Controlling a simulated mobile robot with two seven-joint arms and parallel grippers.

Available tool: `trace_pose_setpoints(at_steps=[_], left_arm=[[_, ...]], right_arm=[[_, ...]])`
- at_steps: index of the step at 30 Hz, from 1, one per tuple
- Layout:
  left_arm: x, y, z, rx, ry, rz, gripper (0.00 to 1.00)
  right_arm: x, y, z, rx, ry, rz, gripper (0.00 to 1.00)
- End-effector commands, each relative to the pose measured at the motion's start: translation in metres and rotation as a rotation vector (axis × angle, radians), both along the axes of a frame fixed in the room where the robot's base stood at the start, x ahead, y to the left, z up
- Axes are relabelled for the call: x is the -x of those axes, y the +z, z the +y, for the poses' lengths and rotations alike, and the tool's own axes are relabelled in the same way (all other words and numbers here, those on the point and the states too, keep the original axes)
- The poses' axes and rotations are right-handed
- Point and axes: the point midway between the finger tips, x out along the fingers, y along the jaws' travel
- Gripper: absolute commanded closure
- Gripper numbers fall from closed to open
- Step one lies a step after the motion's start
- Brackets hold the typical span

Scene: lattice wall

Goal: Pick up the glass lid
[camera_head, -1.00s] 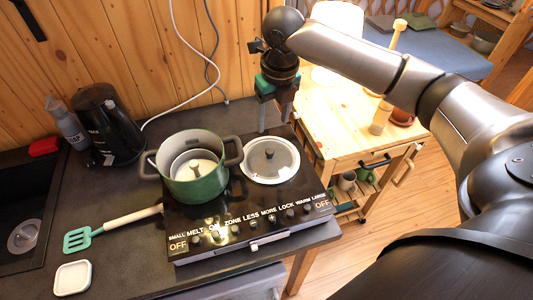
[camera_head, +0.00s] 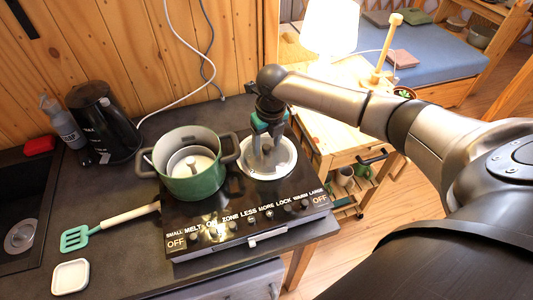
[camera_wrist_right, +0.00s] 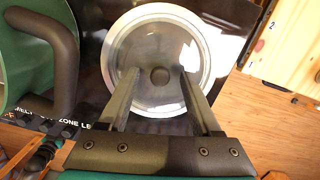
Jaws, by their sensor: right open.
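The glass lid (camera_head: 282,164) is a clear disc with a pale rim and a dark knob, lying on the right side of the black cooktop (camera_head: 236,212). My right gripper (camera_head: 267,152) is above it, pointing down, fingers apart and empty. In the right wrist view the glass lid (camera_wrist_right: 158,103) fills the upper middle, and its round knob (camera_wrist_right: 159,75) shows between the fingers of my right gripper (camera_wrist_right: 155,78). In the head view the fingers cover part of the lid and its knob. My left gripper is not in view.
A green pot (camera_head: 196,182) with a smaller vessel inside stands just left of the lid, its handle close to my gripper. A turquoise spatula (camera_head: 110,225), white dish (camera_head: 70,276) and black kettle (camera_head: 105,121) are further left. A wooden cart (camera_head: 335,140) is at the right.

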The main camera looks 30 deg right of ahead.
Motion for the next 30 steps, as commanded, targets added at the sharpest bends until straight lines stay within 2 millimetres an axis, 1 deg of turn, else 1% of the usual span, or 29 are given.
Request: trace_pose_setpoints(at_steps=[6,23,24,30], left_arm=[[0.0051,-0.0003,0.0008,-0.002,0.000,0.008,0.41],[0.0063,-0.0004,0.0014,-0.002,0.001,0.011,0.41],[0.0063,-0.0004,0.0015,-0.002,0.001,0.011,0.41],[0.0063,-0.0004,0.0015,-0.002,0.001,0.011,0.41]], right_arm=[[0.0000,-0.0007,-0.0002,0.001,0.000,0.000,0.35],[-0.0001,-0.0001,-0.0004,0.001,0.000,0.000,0.98],[-0.0002,-0.0001,-0.0004,0.001,0.000,0.000,1.00],[-0.0002,0.0000,-0.0004,0.001,0.000,0.000,1.00]])
